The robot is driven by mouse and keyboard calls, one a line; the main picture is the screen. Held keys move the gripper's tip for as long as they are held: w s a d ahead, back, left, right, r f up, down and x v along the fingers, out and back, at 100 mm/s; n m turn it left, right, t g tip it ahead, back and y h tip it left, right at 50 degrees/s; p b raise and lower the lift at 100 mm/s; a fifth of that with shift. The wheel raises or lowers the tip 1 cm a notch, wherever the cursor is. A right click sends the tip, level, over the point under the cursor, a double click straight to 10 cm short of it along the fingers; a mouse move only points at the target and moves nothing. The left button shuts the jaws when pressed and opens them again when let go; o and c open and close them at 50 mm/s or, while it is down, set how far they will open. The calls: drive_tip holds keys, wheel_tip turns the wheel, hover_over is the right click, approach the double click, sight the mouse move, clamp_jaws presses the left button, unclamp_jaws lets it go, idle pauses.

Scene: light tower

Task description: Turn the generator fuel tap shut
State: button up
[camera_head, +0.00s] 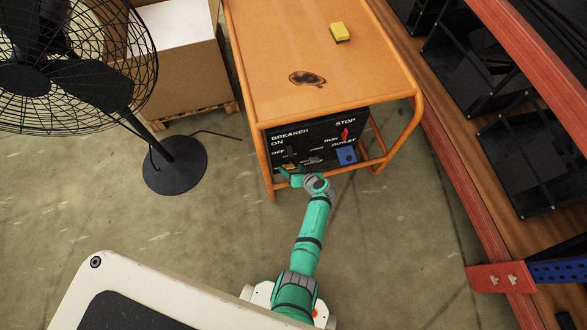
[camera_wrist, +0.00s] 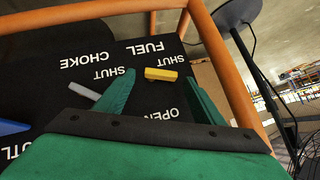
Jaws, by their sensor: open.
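The fuel tap is a small yellow lever (camera_wrist: 161,74) on the black generator panel (camera_head: 300,143), which appears upside down in the wrist view. It lies roughly sideways there, close to a SHUT label under the word FUEL; an OPEN label is farther off. My gripper (camera_wrist: 159,78) is open, with one green finger on each side of the tap. I cannot tell whether either finger touches it. In the head view my gripper (camera_head: 290,177) is at the panel's lower left, and the arm largely hides that area.
A grey choke lever (camera_wrist: 84,91) is beside one finger. A blue outlet (camera_head: 346,155) and red switch (camera_head: 345,134) are farther right. The orange frame (camera_head: 262,160) surrounds the panel. A black fan (camera_head: 174,165) stands left; shelving (camera_head: 480,190) stands right. Floor between is clear.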

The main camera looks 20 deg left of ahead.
sight(288, 167)
drive_tip(key=shift+x, duration=0.95)
drive_tip(key=shift+c, duration=0.5)
drive_tip(key=c, duration=0.9)
drive_tip(key=shift+s+f+n+h, duration=0.2)
drive_tip(key=shift+n+h, duration=0.2)
drive_tip(key=shift+h, duration=0.2)
drive_tip(key=shift+c, duration=0.2)
drive_tip(key=shift+a+n+t+h, duration=0.2)
drive_tip(key=shift+n+t+h, duration=0.3)
drive_tip(key=shift+t+h, duration=0.4)
drive_tip(key=o, duration=1)
drive_tip(key=shift+o, duration=0.2)
